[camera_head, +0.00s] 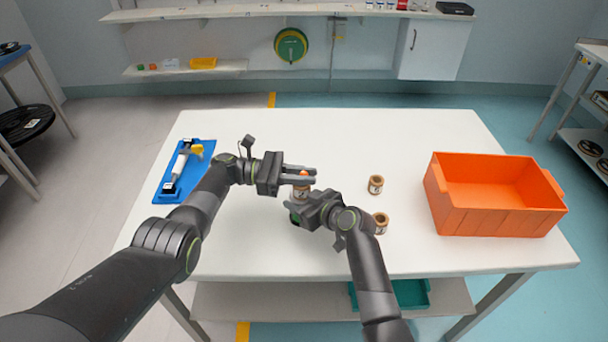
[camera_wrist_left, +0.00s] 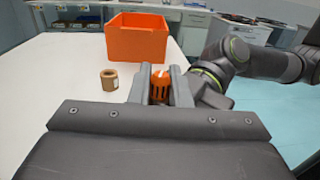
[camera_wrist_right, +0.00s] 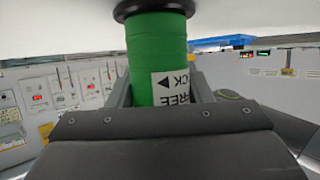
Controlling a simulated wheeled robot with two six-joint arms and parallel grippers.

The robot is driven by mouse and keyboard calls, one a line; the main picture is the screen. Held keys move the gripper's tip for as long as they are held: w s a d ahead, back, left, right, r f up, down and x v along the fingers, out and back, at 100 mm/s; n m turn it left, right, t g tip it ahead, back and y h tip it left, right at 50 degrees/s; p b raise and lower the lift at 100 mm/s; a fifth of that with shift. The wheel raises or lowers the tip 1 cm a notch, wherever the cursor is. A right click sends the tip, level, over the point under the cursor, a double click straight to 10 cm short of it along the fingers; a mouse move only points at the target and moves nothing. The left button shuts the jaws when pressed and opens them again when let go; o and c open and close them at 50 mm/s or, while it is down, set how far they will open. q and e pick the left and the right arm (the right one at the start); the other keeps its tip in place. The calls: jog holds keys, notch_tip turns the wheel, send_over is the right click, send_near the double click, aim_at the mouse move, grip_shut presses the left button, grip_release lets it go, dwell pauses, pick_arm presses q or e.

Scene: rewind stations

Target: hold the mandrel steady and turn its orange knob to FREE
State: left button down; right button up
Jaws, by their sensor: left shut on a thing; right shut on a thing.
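The mandrel stands between my grippers. Its orange knob (camera_head: 304,173) sits at the top, between the fingers of my left gripper (camera_head: 300,175). In the left wrist view the knob (camera_wrist_left: 159,86) shows a white mark and is gripped from both sides; where the mark points I cannot tell. My right gripper (camera_head: 294,206) is shut on the mandrel's green body (camera_wrist_right: 157,58), lower down. A brown core (camera_head: 300,193) shows below the knob, seemingly around the mandrel.
Two brown cores (camera_head: 376,185) (camera_head: 381,222) stand right of my grippers. An orange bin (camera_head: 500,222) is at the table's right. A blue tray (camera_head: 170,187) with a white and yellow tool lies at the left. The white table (camera_head: 270,130) is clear behind my grippers.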

aim_at(303, 172)
pick_arm(q)
jog(key=shift+a+f, duration=0.1)
jog(key=shift+f, duration=0.05)
dwell(0.4)
jog(key=c, duration=1.4)
grip_release()
jog(key=shift+r, duration=0.2)
jog(key=shift+r, duration=4.85)
